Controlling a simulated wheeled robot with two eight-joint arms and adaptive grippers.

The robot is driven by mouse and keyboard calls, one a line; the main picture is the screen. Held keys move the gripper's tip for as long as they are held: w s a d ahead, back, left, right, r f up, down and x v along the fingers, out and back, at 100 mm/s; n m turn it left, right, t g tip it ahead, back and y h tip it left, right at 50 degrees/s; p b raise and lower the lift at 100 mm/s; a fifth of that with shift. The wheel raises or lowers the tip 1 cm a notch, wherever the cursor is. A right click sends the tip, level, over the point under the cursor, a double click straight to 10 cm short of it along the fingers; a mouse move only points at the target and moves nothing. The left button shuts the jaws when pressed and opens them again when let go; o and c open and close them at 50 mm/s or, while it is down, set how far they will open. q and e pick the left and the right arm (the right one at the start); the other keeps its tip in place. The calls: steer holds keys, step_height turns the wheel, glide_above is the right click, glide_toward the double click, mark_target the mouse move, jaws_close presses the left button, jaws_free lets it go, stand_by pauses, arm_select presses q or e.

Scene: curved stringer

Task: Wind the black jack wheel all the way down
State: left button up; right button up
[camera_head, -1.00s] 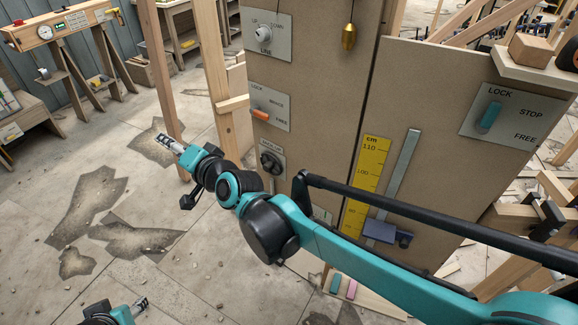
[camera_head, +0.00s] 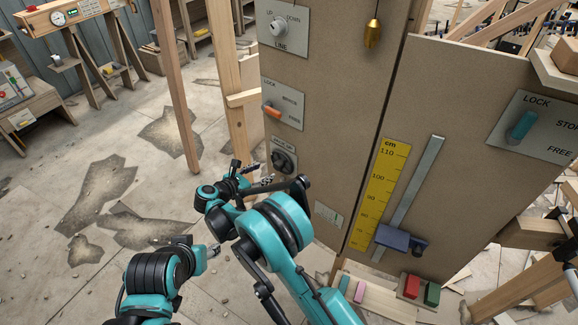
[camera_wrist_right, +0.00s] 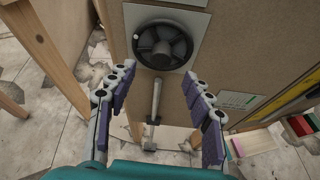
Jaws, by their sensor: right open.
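The black jack wheel (camera_head: 284,160) sits on a small grey plate on the brown board, below the orange lever. It also shows at the top of the right wrist view (camera_wrist_right: 163,46), unobstructed. My right gripper (camera_head: 264,172) is just left of the wheel in the head view. In the right wrist view the open fingers (camera_wrist_right: 157,88) are spread wide below the wheel, empty and apart from it. A grey metal rod (camera_wrist_right: 156,95) hangs below the wheel, between the fingers. My left gripper (camera_head: 211,251) is low at the left, away from the board; its jaws are too small to judge.
The orange lever (camera_head: 272,111) and white knob (camera_head: 279,26) are above the wheel. A yellow scale (camera_head: 377,190) and a blue slider (camera_head: 393,239) are to the right. A wooden post (camera_head: 230,95) stands close left of the board. Coloured blocks (camera_head: 412,286) lie on a low shelf.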

mark_target(276, 167)
steer(key=b+x, duration=0.1)
steer(key=x, duration=0.2)
steer(key=b+x, duration=0.1)
steer(key=x, duration=0.3)
steer(key=shift+s+f, duration=0.1)
steer(key=shift+f, duration=0.15)
steer(key=shift+w+d, duration=0.25)
steer(key=c, duration=1.2)
